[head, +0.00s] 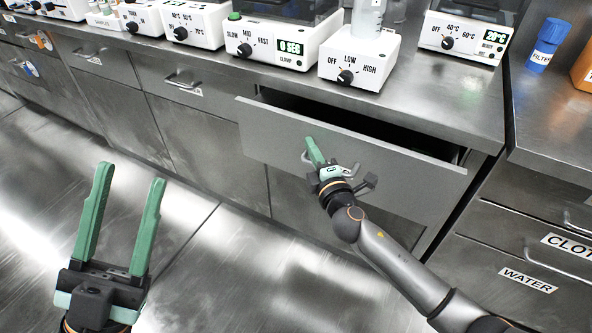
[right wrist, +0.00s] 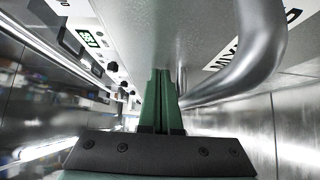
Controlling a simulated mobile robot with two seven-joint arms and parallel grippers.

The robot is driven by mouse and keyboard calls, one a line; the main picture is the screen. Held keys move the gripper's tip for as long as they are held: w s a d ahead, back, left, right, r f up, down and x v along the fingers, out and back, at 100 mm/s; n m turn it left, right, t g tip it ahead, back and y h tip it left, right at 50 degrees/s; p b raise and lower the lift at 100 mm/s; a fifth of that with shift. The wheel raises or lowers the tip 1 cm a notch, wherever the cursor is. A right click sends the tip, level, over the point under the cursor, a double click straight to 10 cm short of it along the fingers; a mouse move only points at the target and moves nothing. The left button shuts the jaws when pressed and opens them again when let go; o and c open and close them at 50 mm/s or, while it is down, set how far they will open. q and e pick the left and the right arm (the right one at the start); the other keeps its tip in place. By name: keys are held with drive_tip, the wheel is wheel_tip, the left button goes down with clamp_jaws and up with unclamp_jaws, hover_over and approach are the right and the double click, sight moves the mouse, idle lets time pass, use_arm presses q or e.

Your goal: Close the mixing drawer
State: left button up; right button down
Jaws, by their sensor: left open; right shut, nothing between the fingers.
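The mixing drawer (head: 290,143) is pulled partly out from under the counter, with a dark gap above its front panel. Its label, partly cut off, shows in the right wrist view beside the curved metal handle (right wrist: 245,70). My right gripper (head: 313,150) is in front of the drawer panel at the handle, with its fingers shut and empty. In the right wrist view its green fingers (right wrist: 160,95) are together next to the handle bar, close to the panel. Whether they touch it I cannot tell. My left gripper (head: 125,190) is open and empty over the floor at the lower left.
The counter above holds several devices with dials, including one marked low and high (head: 358,60). Other closed drawers line the left. A drawer labelled water (head: 510,262) is at the lower right. The floor (head: 200,270) in front is clear.

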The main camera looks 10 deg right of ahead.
use_arm(q)
wheel_tip(320, 180, down, 3)
drive_tip(key=shift+d+r+n+b, duration=0.15)
drive_tip(key=shift+n+b, duration=0.15)
drive_tip(key=shift+b, duration=0.9)
use_arm(e)
drive_tip(key=w+d, duration=0.7)
drive_tip(key=w, duration=0.3)
drive_tip(key=shift+d, duration=0.25)
